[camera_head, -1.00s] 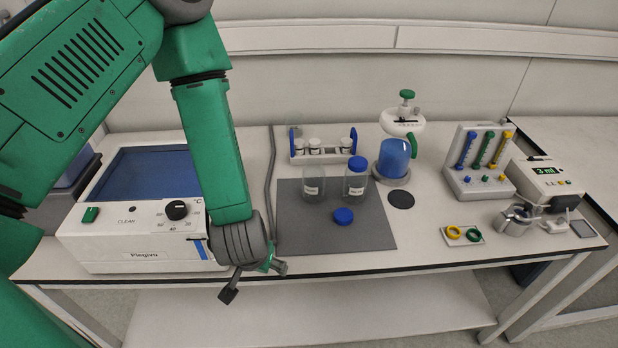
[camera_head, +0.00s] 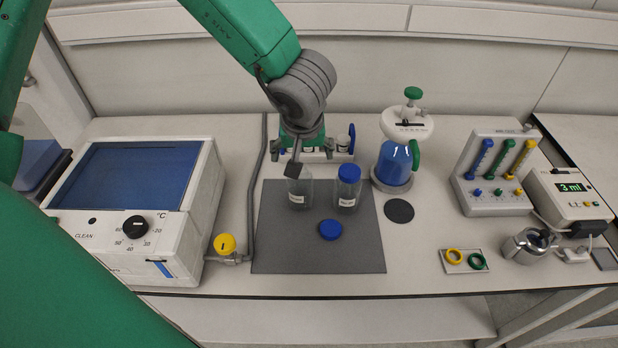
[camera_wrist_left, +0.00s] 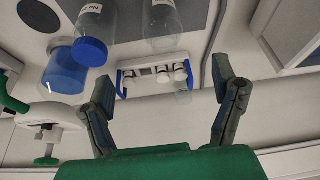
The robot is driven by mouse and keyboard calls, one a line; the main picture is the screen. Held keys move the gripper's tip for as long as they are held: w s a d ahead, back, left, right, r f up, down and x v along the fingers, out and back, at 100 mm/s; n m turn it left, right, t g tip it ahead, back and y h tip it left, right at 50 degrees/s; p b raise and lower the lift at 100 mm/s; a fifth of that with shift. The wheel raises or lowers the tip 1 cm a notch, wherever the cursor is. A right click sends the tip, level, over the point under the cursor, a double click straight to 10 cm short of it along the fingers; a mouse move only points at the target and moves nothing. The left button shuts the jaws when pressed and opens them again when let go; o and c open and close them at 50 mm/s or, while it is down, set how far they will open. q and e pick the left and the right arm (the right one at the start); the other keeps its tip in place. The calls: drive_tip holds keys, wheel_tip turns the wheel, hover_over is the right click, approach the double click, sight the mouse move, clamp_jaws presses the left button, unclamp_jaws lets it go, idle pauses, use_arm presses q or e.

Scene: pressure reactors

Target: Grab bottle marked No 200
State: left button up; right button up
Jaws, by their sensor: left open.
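My left gripper (camera_head: 300,160) is open and empty, pointing down over the table just behind the clear, open-topped jar (camera_head: 301,192). In the left wrist view the gripper (camera_wrist_left: 164,80) has its fingers spread wide. Beyond and between them is a white rack (camera_wrist_left: 127,66) with blue ends, holding several small white-labelled bottles (camera_wrist_left: 162,75). In the head view the arm hides part of this rack. A clear jar with a blue cap (camera_head: 348,190) stands right of the open jar. Both jars have white labels, too small to read surely. My right gripper is not in view.
The jars stand on a grey mat (camera_head: 280,250) with a loose blue lid (camera_head: 330,230). A water bath (camera_head: 190,220) is at left. A blue-filled flask (camera_head: 394,165) stands right of the rack. Colored tube stand (camera_head: 495,208) and meter (camera_head: 569,205) are further right.

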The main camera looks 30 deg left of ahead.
sight(300, 177)
use_arm(q)
drive_tip(key=x, duration=0.4)
drive_tip(key=b+x, duration=0.1)
drive_tip(key=x, duration=0.2)
drive_tip(key=shift+s+f, duration=0.15)
drive_tip(key=shift+s, duration=0.1)
drive_tip(key=shift+w+a+f, duration=0.2)
drive_tip(key=shift+a+f, duration=0.05)
drive_tip(key=shift+f, duration=0.25)
drive_tip(key=x, duration=0.4)
drive_tip(key=shift+f, duration=0.3)
drive_tip(key=shift+r, duration=0.1)
drive_tip(key=c, duration=1.4)
